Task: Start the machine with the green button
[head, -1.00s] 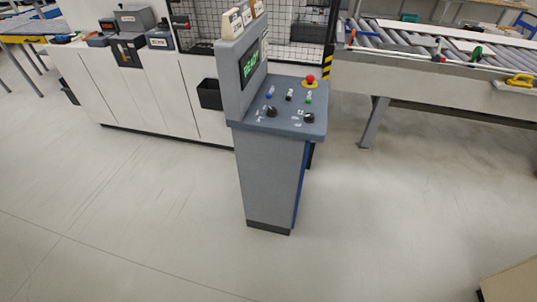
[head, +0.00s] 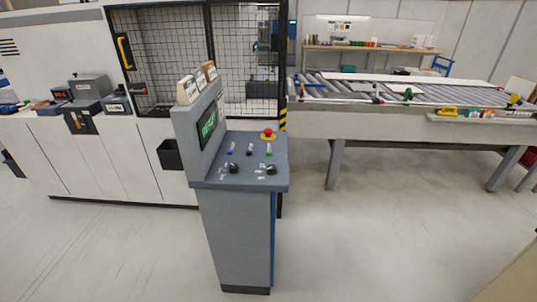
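The control console (head: 236,235) is a grey pedestal standing in the middle of the head view. Its sloped panel (head: 210,174) carries the green button (head: 269,152) at the right side, below a red emergency stop (head: 268,134) on a yellow base. A blue button (head: 232,150) and a dark switch (head: 250,151) sit in the same row, with two black knobs nearer the front. The upright screen (head: 207,126) shows green text that seems to read READY. Neither of my grippers is in the head view.
The white machine (head: 105,165) with a black mesh guard (head: 170,60) stands behind and left of the console. A black bin (head: 169,155) hangs on it. A roller conveyor (head: 400,92) on grey legs runs to the right.

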